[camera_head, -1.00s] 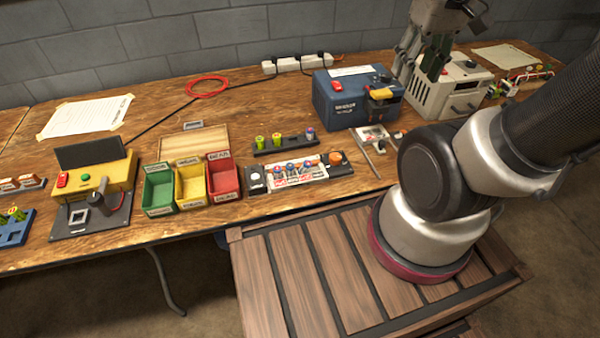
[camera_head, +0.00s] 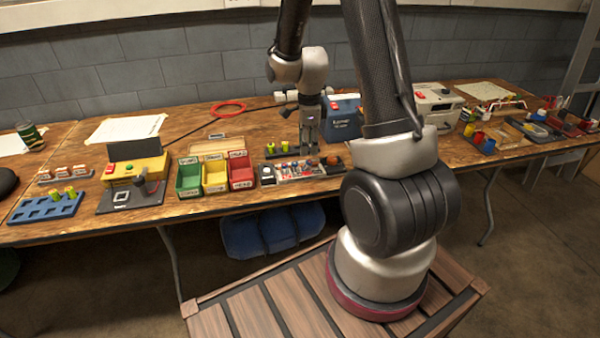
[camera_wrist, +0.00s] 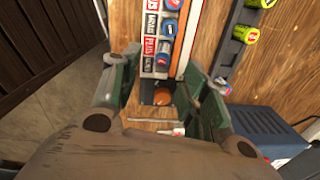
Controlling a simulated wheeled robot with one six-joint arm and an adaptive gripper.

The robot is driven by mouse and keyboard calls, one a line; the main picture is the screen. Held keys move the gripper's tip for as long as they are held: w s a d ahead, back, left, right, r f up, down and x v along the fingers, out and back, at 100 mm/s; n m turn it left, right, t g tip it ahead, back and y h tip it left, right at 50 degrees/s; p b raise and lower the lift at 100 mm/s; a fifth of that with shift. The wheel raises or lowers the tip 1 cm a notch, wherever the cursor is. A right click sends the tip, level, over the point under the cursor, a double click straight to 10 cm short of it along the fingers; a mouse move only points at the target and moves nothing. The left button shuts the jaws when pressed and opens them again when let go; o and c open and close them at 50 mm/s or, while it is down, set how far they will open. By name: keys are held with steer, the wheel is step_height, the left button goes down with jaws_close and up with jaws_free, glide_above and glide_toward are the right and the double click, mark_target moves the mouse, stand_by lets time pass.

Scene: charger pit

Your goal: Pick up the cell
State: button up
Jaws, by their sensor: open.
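My gripper (camera_head: 309,140) hangs pointing down over the back right part of the labelled charger tray (camera_head: 296,178). In the wrist view my gripper (camera_wrist: 160,62) is open, with green finger pads on either side of the tray's orange button end. Blue-and-silver cells sit in a row in the tray; the nearest cell (camera_wrist: 162,57) shows between the fingertips, with another cell (camera_wrist: 168,27) farther up. Nothing is held. I cannot tell which cell is meant.
Green, yellow and red bins (camera_head: 214,189) stand left of the tray. A blue box (camera_head: 341,118) stands close behind the gripper on the right. A yellow tester (camera_head: 136,168) and blue cell holder (camera_head: 46,207) are farther left. A red cable coil (camera_head: 228,108) lies behind.

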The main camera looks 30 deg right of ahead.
mark_target(307, 161)
steer(key=shift+f+m, duration=0.1)
steer(key=shift+m, duration=0.2)
steer(key=shift+f, duration=0.35)
steer(key=f, duration=0.7)
steer(key=shift+w+d, duration=0.15)
steer(key=shift+w, duration=0.25)
steer(key=shift+r, duration=0.1)
jaws_close()
